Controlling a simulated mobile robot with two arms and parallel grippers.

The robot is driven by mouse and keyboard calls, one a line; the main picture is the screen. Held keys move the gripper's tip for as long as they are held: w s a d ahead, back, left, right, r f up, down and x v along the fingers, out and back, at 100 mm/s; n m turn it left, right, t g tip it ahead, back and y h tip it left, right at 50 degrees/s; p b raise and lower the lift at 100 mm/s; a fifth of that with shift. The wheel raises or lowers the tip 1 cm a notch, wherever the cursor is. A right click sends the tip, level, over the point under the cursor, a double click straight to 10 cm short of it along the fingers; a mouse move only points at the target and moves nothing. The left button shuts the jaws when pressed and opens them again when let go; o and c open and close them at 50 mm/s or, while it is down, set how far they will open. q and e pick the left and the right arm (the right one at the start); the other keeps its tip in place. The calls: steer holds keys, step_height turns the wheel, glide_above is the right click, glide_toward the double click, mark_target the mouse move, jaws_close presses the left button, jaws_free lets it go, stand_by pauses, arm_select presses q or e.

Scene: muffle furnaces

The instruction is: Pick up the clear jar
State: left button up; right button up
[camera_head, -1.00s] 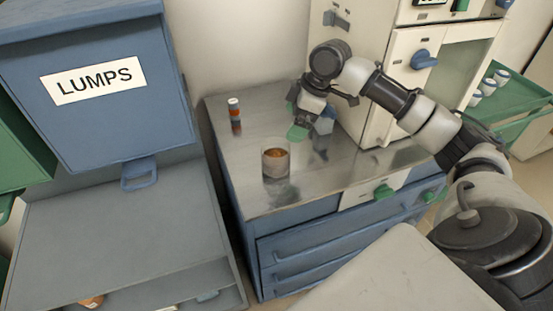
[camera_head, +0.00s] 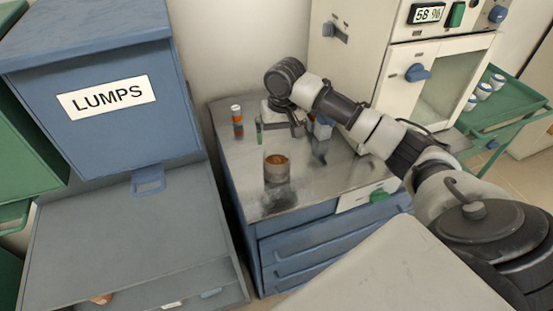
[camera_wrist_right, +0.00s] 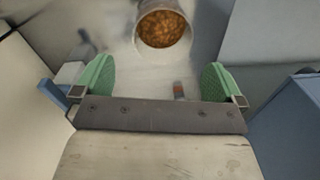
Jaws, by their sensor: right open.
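The clear jar (camera_head: 277,170) holds orange-brown contents and stands upright on the metal top of the blue cabinet. In the right wrist view the jar (camera_wrist_right: 163,28) is at the top, beyond the fingertips. My right gripper (camera_head: 286,132) is behind the jar, near the wall, apart from it. In the wrist view its green fingers (camera_wrist_right: 158,75) are spread wide with nothing between them. Part of the right gripper is hidden by its own wrist in the head view. My left gripper is not in view.
A small orange-and-dark vial (camera_head: 237,122) stands at the back left of the metal top. A white furnace (camera_head: 360,60) stands close on the right. A blue bin marked LUMPS (camera_head: 105,135) is on the left. A green cart (camera_head: 505,105) carries several small jars.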

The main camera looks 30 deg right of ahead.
mark_target(279, 153)
steer(key=f+m, duration=0.1)
steer(key=f, duration=0.2)
steer(key=f+m+p, duration=0.1)
steer(key=f, duration=0.7)
steer(key=shift+a+m+h, duration=0.3)
steer(key=shift+a+m, duration=0.1)
steer(key=shift+r, duration=0.1)
steer(key=c, duration=0.8)
steer(key=r, duration=0.4)
steer(key=shift+s+d+r, duration=0.2)
steer(key=s+d+r, duration=0.1)
steer(key=s+r, duration=0.1)
steer(key=s, duration=0.1)
steer(key=s+d+r, duration=0.2)
steer(key=s, duration=0.1)
steer(key=s+d+r, duration=0.2)
steer(key=s, duration=0.2)
steer(key=shift+r+b, duration=0.3)
steer(key=shift+b, duration=0.05)
